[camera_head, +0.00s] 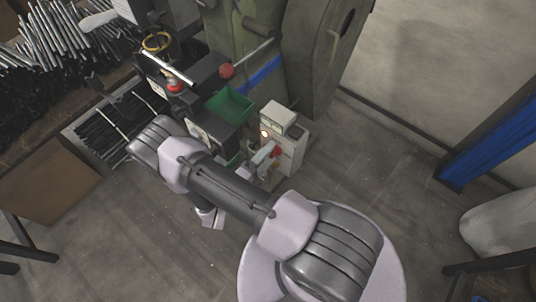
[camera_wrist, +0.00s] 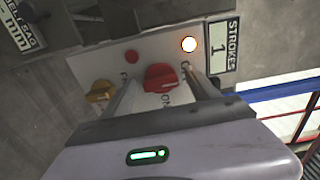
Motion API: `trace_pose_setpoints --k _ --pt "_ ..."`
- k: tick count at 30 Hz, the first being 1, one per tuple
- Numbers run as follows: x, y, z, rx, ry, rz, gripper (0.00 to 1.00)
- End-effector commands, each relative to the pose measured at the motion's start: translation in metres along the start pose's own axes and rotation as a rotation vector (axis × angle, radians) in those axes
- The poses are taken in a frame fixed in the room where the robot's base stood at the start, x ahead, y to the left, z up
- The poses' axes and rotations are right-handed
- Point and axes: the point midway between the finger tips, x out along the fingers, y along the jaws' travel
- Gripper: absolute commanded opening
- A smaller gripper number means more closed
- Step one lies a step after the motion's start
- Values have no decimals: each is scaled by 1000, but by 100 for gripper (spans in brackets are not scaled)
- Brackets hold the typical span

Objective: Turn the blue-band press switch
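The press with the blue band (camera_head: 262,75) stands at the top middle of the head view. Its pale control box (camera_head: 290,150) is in front of it. In the wrist view the panel carries a red rotary switch (camera_wrist: 160,78) with printed labels around it, partly hidden by my fingers. My gripper (camera_wrist: 162,85) is open, with one finger on each side of the red switch and a visible gap at each side. In the head view my gripper (camera_head: 262,160) is at the front of the box, small and partly hidden by my arm.
A yellow knob (camera_wrist: 100,92), a small red button (camera_wrist: 132,57) and a lit white lamp (camera_wrist: 189,44) are close around the switch. A "STROKES 1" plate (camera_wrist: 222,47) is at the right.

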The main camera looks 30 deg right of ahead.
Motion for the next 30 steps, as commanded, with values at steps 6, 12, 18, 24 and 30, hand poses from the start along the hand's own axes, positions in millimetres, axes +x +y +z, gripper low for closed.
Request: trace_pose_setpoints --k 6,12,18,24,30 --pt "0 0 0 1 0 0 69" --pt "-7 -1 1 2 -2 -1 69" --pt "-56 -3 2 3 -9 0 69" --pt "-122 -2 1 4 -6 1 69" --pt "-164 -1 1 3 -3 0 69"
